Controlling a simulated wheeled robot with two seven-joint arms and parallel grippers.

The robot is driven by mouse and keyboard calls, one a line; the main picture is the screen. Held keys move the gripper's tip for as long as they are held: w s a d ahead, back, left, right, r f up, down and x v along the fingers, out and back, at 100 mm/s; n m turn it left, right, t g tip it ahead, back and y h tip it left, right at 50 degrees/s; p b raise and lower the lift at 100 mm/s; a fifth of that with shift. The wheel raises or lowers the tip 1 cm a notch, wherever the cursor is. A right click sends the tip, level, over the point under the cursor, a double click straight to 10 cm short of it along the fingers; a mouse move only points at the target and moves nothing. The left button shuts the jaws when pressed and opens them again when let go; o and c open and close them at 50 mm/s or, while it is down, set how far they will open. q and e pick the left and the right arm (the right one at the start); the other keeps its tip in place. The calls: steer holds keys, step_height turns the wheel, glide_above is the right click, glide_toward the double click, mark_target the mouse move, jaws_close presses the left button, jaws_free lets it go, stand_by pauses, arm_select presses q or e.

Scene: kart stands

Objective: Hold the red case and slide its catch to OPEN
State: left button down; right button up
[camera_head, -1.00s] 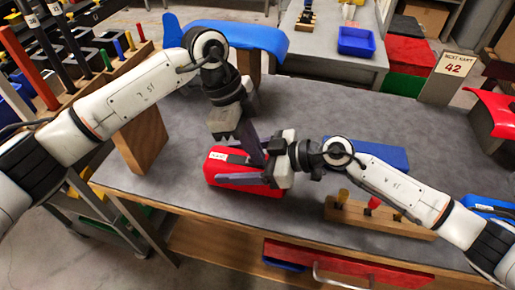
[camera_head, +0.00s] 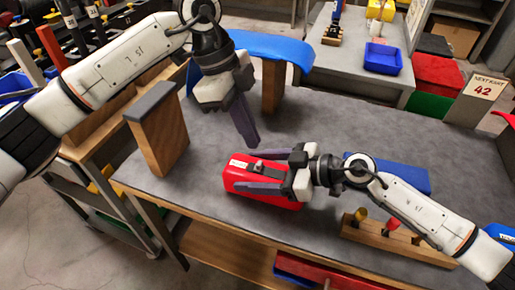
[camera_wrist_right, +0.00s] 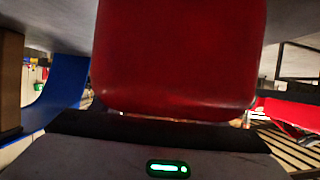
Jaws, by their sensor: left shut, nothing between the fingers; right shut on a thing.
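The red case (camera_head: 236,180) lies on the grey bench, with a white label (camera_head: 238,163) and a dark strip, probably its catch (camera_head: 265,168), on top. I cannot read the label or tell the catch's position. My right gripper (camera_head: 250,171) is shut on the case from the right, one finger along its near side and the other along its far side. The red case (camera_wrist_right: 180,55) fills the middle of the right wrist view. My left gripper (camera_head: 250,140) is shut and empty, pointing down behind the case and apart from it.
A wooden block with a dark top (camera_head: 160,130) stands left of the case. A blue curved panel (camera_head: 265,47) rests on a stand behind. A blue flat object (camera_head: 400,175) and a wooden rack with coloured pegs (camera_head: 395,238) lie right. Bare bench lies behind the case.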

arm_select(q)
steer(key=shift+v, duration=1.45)
arm_select(e)
steer(key=shift+s+f, duration=0.1)
arm_select(q)
steer(key=shift+d, duration=0.1)
arm_select(e)
steer(key=shift+a, duration=0.1)
steer(key=o, duration=1.4)
steer(key=shift+c, duration=0.2)
